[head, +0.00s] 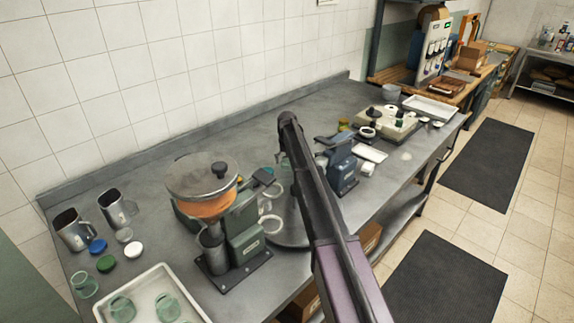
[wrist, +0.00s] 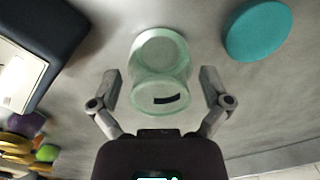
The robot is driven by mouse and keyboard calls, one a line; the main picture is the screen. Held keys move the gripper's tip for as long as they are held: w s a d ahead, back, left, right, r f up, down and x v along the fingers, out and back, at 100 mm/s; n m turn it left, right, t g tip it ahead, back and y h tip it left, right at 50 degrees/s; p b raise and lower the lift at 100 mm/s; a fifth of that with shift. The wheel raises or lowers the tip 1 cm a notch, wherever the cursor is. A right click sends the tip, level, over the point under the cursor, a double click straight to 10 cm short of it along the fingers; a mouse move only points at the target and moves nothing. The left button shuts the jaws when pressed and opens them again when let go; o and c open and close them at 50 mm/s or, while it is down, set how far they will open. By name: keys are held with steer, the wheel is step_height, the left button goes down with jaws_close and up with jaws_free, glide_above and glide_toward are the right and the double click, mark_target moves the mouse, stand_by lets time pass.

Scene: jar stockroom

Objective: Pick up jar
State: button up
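A pale green glass jar (wrist: 160,62) with a small dark mark on it stands on the grey worktop in the wrist view. My gripper (wrist: 161,88) is open, with one finger on each side of the jar and a visible gap at both sides. In the head view my own arm crosses the middle of the bench and hides most of the area around its end, so I cannot make out the fingers there. Other green glass jars show at the lower left of the head view, one on the bench (head: 85,285) and some in a white tray (head: 155,280).
A teal disc (wrist: 257,30) lies right of the jar. A dark machine (wrist: 45,40) stands at its left. In the head view, a machine with a round metal top (head: 202,175) and a blue-grey device (head: 342,165) flank my arm. Metal pitchers (head: 118,208) stand at left.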

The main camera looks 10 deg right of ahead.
steer(key=c, duration=0.7)
steer(key=shift+c, duration=0.2)
steer(key=shift+r, duration=0.2)
step_height(320, 180, up, 10)
steer(key=p, duration=1)
steer(key=shift+f, duration=0.2)
